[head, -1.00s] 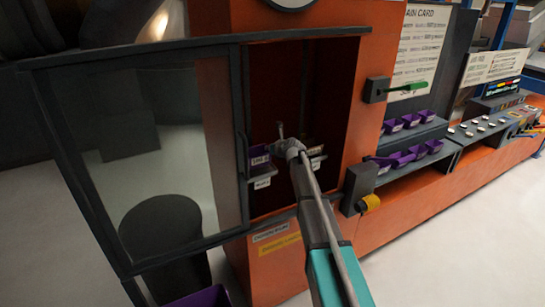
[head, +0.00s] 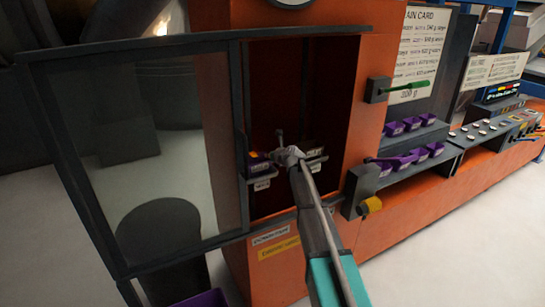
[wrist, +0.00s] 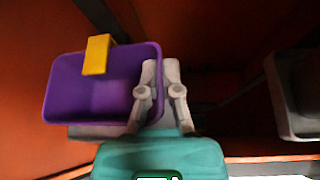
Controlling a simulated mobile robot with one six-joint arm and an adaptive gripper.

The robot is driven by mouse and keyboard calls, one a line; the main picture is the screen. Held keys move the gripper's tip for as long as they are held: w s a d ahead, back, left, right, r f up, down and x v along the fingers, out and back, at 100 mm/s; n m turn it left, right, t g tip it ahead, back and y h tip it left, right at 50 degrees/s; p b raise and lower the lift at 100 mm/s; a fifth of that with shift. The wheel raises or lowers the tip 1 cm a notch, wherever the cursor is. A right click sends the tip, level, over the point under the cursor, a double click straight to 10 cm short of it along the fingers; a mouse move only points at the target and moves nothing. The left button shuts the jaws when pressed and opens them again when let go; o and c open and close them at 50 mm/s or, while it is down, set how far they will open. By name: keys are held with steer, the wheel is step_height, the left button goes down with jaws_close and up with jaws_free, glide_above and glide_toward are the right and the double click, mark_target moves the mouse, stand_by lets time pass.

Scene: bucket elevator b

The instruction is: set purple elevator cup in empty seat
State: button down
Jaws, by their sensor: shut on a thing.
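In the wrist view a purple cup (wrist: 95,88) is at the left, its open side toward the camera. My gripper (wrist: 160,68) is shut on its right wall. A yellow-orange piece (wrist: 97,55) sits across the cup's far rim. A grey support edge (wrist: 92,132) shows below the cup; I cannot tell whether the cup rests on it. In the head view my gripper (head: 290,155) is inside the orange housing's opening, just right of the purple cup (head: 257,163). A grey seat-like part (wrist: 297,95) shows at the right of the wrist view; its inside is cut off by the picture edge.
The opening lies in an orange housing (head: 292,225). A dark-framed glass door (head: 140,150) stands open at the left. Several purple cups (head: 405,162) stand on shelves further right.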

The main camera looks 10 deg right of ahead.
steer(key=shift+s+f+b, duration=0.15)
steer(key=shift+f+b, duration=0.3)
steer(key=shift+f, duration=0.05)
steer(key=c, duration=0.8)
jaws_free()
steer(key=shift+r, duration=0.15)
steer(key=shift+a+r+p, duration=0.1)
steer(key=shift+r+p, duration=0.3)
steer(key=shift+p, duration=0.25)
steer(key=shift+s+r, duration=0.2)
steer(key=shift+r, duration=0.05)
steer(key=p+v, duration=0.5)
steer(key=v, duration=0.6)
steer(key=shift+d, duration=0.25)
